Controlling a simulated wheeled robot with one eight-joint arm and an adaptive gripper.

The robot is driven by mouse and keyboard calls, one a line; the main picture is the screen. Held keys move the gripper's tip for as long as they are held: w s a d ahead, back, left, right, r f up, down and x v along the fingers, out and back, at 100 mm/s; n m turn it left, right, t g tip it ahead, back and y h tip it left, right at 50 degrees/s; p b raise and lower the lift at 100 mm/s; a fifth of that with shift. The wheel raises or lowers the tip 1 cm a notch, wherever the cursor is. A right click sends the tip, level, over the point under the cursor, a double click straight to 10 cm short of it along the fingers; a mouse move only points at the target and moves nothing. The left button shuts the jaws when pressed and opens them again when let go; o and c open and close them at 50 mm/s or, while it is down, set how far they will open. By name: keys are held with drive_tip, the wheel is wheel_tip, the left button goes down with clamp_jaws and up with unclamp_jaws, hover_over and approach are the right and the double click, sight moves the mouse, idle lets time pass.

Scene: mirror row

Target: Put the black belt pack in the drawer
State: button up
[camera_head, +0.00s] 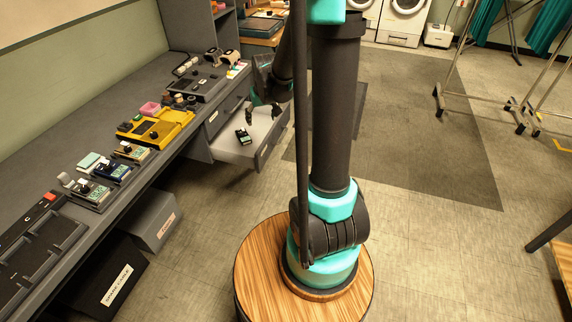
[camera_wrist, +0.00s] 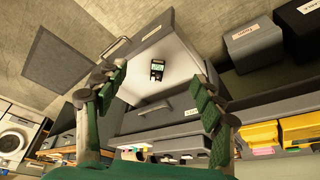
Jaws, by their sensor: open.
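The black belt pack (camera_head: 243,136), with a light green screen, lies in the pulled-out drawer (camera_head: 228,152) under the bench. In the wrist view the belt pack (camera_wrist: 157,70) rests on the pale drawer floor (camera_wrist: 178,52), seen between my fingers. My gripper (camera_head: 262,112) is above the drawer, near its inner side. In the wrist view my gripper (camera_wrist: 156,88) has its green-padded fingers wide apart, with nothing between them. The belt pack appears apart from the fingers.
Other small units with green screens (camera_head: 94,192) and a yellow case (camera_head: 157,128) stand on the long grey bench (camera_head: 100,120). Labelled boxes (camera_head: 152,222) sit below it.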

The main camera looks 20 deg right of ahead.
drive_tip(key=s+d+f, duration=0.1)
drive_tip(key=s, duration=2.3)
drive_tip(key=shift+d+f+m, duration=0.35)
drive_tip(key=shift+m, duration=0.05)
